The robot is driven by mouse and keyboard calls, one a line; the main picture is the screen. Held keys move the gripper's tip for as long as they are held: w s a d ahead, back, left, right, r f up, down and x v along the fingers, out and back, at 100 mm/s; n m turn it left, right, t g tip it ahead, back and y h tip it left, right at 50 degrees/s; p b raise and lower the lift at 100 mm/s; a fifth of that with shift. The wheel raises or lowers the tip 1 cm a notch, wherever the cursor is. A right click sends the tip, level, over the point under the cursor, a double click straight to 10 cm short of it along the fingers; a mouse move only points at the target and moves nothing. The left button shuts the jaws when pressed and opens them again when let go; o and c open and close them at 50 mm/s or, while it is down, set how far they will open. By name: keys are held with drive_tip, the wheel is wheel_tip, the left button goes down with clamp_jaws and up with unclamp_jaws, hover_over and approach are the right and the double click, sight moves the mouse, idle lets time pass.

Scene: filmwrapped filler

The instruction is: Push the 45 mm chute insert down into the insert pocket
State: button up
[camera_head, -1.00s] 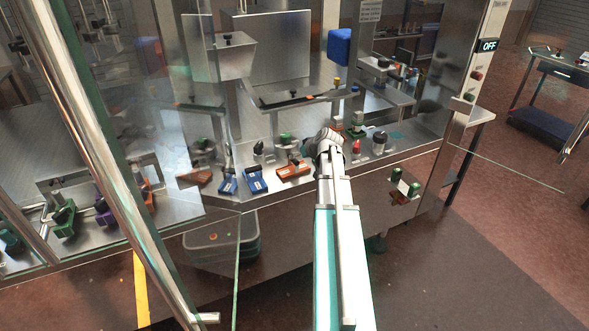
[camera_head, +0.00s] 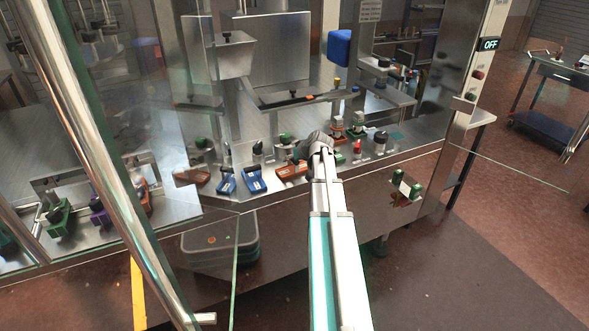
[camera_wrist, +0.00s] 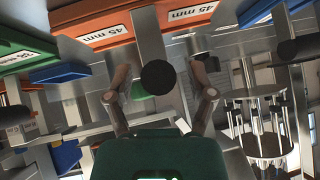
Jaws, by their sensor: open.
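The orange part marked 45 mm (camera_head: 290,171) lies on the steel deck beside two blue parts in the head view. In the wrist view an orange body with two 45 mm labels (camera_wrist: 135,27) crosses the top. My gripper (camera_wrist: 162,88) is open, its two fingers apart. A dark round knob (camera_wrist: 158,75) shows between the fingertips; I cannot tell whether it belongs to the 45 mm insert. In the head view my gripper (camera_head: 311,148) is just above and right of the orange part, with its fingertips hidden. I cannot make out the insert pocket.
Blue parts (camera_head: 255,179) stand left of the orange one. A red-topped knob (camera_head: 357,147) and a dark-capped cylinder (camera_head: 380,141) stand to the right. A steel hopper (camera_head: 232,58) hangs above. A glass door with a thick metal handle (camera_head: 125,195) is at the left.

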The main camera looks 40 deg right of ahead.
drive_tip(key=shift+c, duration=0.3)
clamp_jaws()
drive_tip(key=shift+r, duration=0.1)
idle(0.4)
wheel_tip(320, 180, up, 3)
drive_tip(key=p, duration=0.3)
drive_tip(key=s+d+r+p, duration=0.8)
drive_tip(key=s+r+p, duration=0.1)
drive_tip(key=s+p, duration=0.1)
drive_tip(key=shift+s+r, duration=0.4)
drive_tip(key=shift+s, duration=0.35)
drive_tip(key=shift+f, duration=0.1)
